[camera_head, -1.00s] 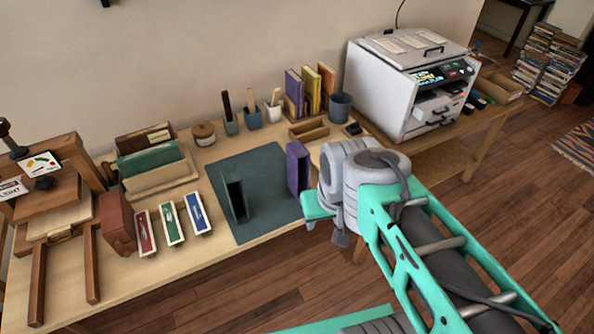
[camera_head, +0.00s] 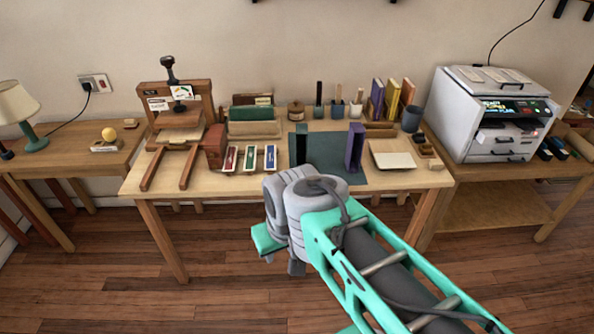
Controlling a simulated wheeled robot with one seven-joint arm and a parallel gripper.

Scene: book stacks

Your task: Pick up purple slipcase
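The purple slipcase (camera_head: 355,147) stands upright on the right part of the dark green mat (camera_head: 330,176) on the work table. A dark green slipcase (camera_head: 302,143) stands to its left on the same mat. My gripper (camera_head: 278,252) hangs in front of the table's front edge, lower left of the purple slipcase in the picture and apart from it. Its wrist and arm hide most of its fingers, so I cannot see whether it is open or shut. Nothing shows held in it.
Three books with red, green and blue labels (camera_head: 250,158) lie left of the mat, beside a wooden press (camera_head: 180,125). A cream tray (camera_head: 392,154) sits to the right. Upright books (camera_head: 392,99) and a grey cup (camera_head: 412,118) stand behind. A printer (camera_head: 495,115) stands on the right table.

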